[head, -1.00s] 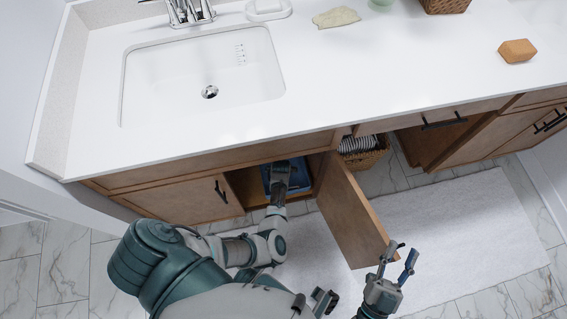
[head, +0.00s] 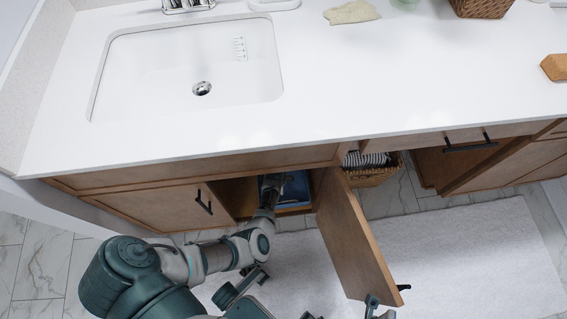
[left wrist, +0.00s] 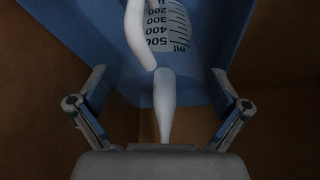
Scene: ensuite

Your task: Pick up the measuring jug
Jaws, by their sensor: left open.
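The measuring jug (left wrist: 165,28) shows in the left wrist view as a white body with dark ml marks and a pale handle (left wrist: 164,100) reaching down towards me. My left gripper (left wrist: 160,108) is open, with one finger on each side of the handle and a gap on both sides. A blue container (left wrist: 95,35) surrounds the jug. The arm hides the jug there. My right gripper (head: 381,308) is partly cut off at the bottom edge, its fingertips apart.
The open cabinet door (head: 352,235) stands right of my left arm. The white countertop (head: 330,100) with the sink (head: 190,75) overhangs the opening. A wicker basket (head: 375,176) with striped cloth sits right of the door. A white rug (head: 470,255) covers the floor.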

